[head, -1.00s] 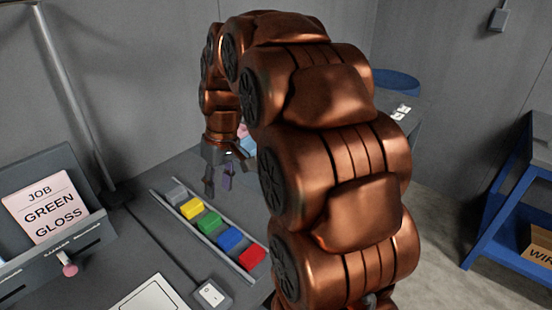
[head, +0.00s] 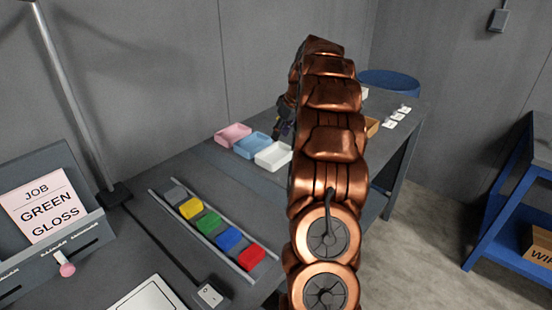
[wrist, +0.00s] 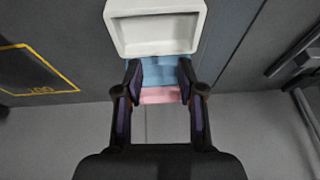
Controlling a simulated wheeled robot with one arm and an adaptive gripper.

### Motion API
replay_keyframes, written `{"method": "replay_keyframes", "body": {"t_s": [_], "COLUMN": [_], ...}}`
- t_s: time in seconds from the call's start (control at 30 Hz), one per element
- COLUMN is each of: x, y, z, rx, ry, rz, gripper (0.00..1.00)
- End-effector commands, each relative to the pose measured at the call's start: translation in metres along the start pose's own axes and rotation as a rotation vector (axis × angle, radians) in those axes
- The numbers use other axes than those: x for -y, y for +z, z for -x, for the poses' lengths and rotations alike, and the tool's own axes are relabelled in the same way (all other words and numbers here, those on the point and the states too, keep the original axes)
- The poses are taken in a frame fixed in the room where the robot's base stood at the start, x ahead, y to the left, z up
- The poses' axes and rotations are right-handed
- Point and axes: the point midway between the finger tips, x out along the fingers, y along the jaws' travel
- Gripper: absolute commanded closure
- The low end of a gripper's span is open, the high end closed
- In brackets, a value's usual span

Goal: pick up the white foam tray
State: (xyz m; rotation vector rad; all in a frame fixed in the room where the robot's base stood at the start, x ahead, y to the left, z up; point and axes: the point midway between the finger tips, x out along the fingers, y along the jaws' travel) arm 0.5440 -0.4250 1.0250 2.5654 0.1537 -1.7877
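The white foam tray (head: 273,156) sits on the grey table at the front right end of a row, with the blue tray (head: 251,145) and the pink tray (head: 233,134) to its left. In the wrist view the white tray (wrist: 155,30) is at the top, beyond my fingertips and apart from them. My gripper (wrist: 161,74) is open and empty, its two dark fingers spread; the blue tray (wrist: 158,72) and pink tray (wrist: 160,95) show between them. In the head view my gripper (head: 284,127) is partly hidden by my arm, behind the trays.
A rail holds grey, yellow, green, blue (head: 229,239) and red blocks on the table. A switch box (head: 210,294) and a job card (head: 47,209) are at the left. Small white cards (head: 397,116) lie at the far right of the table. A blue shelf (head: 515,200) stands right.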

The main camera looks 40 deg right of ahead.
Motion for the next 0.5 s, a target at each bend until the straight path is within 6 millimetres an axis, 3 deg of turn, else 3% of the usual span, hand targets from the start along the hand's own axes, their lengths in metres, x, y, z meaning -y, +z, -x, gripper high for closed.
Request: {"method": "replay_keyframes", "body": {"t_s": [0.03,0.2,0.5], "x": [-0.017,-0.050,-0.064], "y": [0.005,0.014,0.017], "z": [-0.003,-0.005,-0.019], "rx": [-0.008,-0.029,-0.035], "ry": [0.011,0.033,0.043], "rz": [-0.001,0.009,0.016], "gripper": [0.61,0.61,0.61]}}
